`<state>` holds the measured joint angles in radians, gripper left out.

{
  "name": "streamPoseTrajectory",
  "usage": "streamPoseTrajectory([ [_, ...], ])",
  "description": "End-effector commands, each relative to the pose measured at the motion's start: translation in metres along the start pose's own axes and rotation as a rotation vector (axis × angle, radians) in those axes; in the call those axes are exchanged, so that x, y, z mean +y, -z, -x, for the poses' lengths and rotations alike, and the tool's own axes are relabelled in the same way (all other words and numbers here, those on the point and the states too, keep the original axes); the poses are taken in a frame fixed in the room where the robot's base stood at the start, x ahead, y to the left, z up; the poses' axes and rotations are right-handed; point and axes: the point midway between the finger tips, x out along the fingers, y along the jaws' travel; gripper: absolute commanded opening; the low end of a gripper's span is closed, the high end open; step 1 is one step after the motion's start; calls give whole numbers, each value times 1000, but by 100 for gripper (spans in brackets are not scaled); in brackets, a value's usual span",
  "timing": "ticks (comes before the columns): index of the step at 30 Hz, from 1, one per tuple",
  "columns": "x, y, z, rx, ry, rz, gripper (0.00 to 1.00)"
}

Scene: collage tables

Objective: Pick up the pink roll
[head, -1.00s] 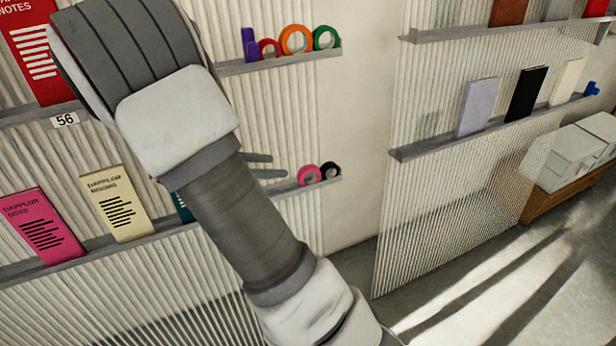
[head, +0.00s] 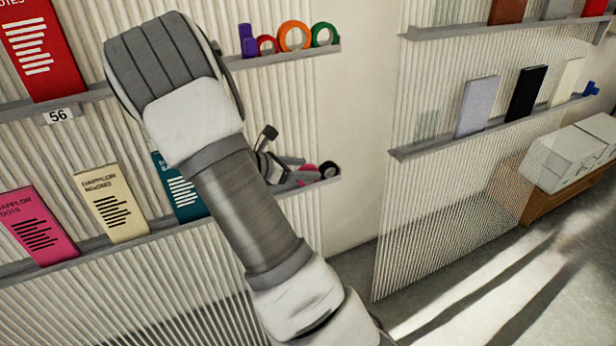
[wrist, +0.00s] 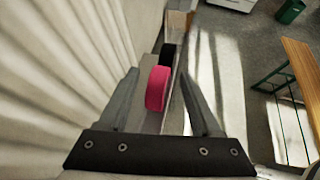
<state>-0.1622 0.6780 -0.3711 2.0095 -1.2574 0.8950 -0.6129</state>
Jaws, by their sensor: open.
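The pink roll (wrist: 157,90) stands upright on a narrow grey shelf (wrist: 152,123). In the head view, only bits of the pink roll (head: 309,167) show behind my gripper (head: 304,170). In the wrist view, my gripper (wrist: 157,72) is open, with one finger on each side of the pink roll. A gap shows between the roll and each finger. A black roll (wrist: 167,54) stands just beyond the pink one; it also shows in the head view (head: 329,169), by the shelf's right end.
A ribbed wall panel (wrist: 75,70) rises close along the left of the fingers. A shelf above holds purple, red, orange (head: 295,37) and green rolls. A teal booklet (head: 181,188) stands to the left on the lower shelf. Open floor (wrist: 225,60) lies right of it.

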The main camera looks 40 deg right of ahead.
Motion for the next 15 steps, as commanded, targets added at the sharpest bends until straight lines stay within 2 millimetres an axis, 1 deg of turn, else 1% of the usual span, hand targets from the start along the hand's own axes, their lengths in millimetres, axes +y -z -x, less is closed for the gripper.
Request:
streamPoseTrajectory([
  [3, 0, 0, 1, 0, -1, 0, 65],
  [4, 0, 0, 1, 0, -1, 0, 63],
  [8, 0, 0, 1, 0, -1, 0, 40],
  [9, 0, 0, 1, 0, 0, 0, 33],
  [11, 0, 0, 1, 0, 0, 0, 22],
  [12, 0, 0, 1, 1, 0, 0, 15],
  [15, 0, 0, 1, 1, 0, 0, 0],
])
